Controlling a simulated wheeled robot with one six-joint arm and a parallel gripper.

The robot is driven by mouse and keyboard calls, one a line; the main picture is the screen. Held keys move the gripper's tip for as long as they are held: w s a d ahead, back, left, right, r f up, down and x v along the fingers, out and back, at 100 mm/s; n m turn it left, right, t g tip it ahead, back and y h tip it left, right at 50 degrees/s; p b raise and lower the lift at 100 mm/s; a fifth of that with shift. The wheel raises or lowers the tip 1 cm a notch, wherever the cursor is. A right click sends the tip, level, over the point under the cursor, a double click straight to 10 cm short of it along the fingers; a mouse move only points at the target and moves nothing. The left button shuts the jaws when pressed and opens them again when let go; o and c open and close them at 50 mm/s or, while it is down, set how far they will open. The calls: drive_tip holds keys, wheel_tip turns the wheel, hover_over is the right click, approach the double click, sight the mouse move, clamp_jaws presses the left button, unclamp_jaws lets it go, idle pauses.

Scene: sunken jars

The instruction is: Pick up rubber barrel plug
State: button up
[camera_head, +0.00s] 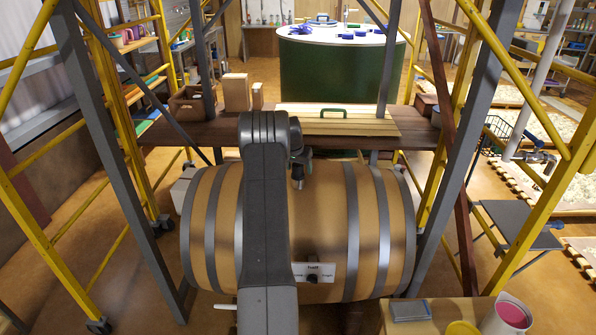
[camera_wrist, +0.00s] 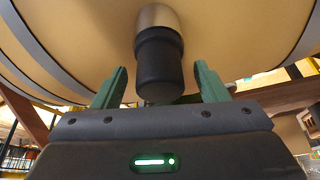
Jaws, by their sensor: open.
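The rubber barrel plug looks like a black cylinder (camera_wrist: 160,70) with a metallic collar at the barrel side, in the middle of the wrist view. It stands out from the curved side of a wooden barrel (camera_head: 330,215) with grey hoops. My gripper (camera_wrist: 160,82) is open, with one green finger on each side of the plug and a visible gap to both. In the head view my gripper (camera_head: 300,160) is small, at the barrel's upper side, and the plug is hard to tell apart there.
A label with a black knob (camera_head: 312,278) is low on the barrel. Grey posts and yellow scaffold rails (camera_head: 495,40) flank the barrel. A plank shelf (camera_head: 215,132) with boxes stands behind it. A table (camera_head: 400,325) with a pink tin (camera_head: 513,314) is at the front right.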

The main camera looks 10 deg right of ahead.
drive_tip(key=shift+w+f, duration=0.15)
drive_tip(key=shift+f, duration=0.3)
drive_tip(key=c, duration=1)
drive_tip(key=shift+r, duration=0.1)
